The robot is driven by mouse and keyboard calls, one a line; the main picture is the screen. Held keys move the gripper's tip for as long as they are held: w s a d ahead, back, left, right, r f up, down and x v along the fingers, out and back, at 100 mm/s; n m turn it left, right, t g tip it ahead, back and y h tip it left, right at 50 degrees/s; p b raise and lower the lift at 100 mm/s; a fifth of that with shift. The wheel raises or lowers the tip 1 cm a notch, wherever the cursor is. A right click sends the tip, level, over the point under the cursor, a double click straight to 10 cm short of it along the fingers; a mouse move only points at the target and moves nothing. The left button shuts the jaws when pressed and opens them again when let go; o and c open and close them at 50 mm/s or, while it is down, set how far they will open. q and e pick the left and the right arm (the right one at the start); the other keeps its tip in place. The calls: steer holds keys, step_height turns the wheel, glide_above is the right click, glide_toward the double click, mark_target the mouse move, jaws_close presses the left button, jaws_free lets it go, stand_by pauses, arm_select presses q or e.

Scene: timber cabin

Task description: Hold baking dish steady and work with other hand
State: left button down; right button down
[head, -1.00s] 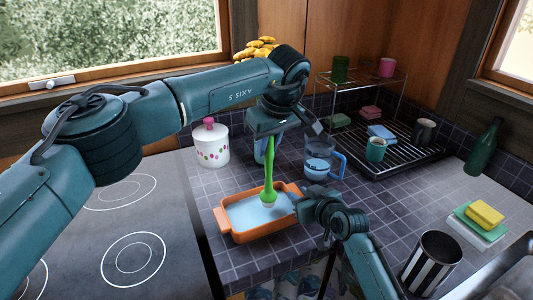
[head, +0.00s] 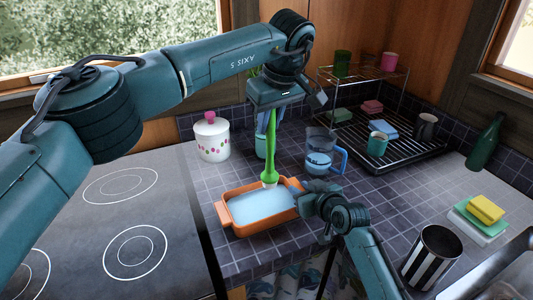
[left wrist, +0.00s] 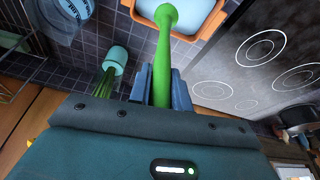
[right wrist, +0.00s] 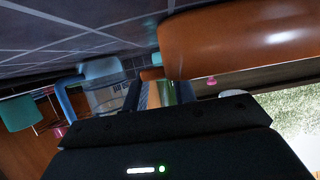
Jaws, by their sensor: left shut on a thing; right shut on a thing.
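The orange baking dish (head: 262,229) sits on the tiled counter, its inside pale blue. It also shows in the left wrist view (left wrist: 212,22) and large in the right wrist view (right wrist: 245,42). My left gripper (head: 272,112) is shut on the handle of a green brush (head: 270,155), which hangs nearly upright, head down, over the dish's back part. Whether its head touches the dish is unclear. The brush also shows in the left wrist view (left wrist: 164,55). My right gripper (head: 302,200) is shut on the dish's right end; its fingers partly hide that end.
A dish rack (head: 395,150) is at the back right. A striped tumbler (head: 430,258) is front right. The stovetop (head: 110,220) lies left.

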stand_by(0.4)
steer(key=c, duration=1.1)
jaws_free()
steer(key=shift+o, duration=0.2)
steer(key=v, duration=1.2)
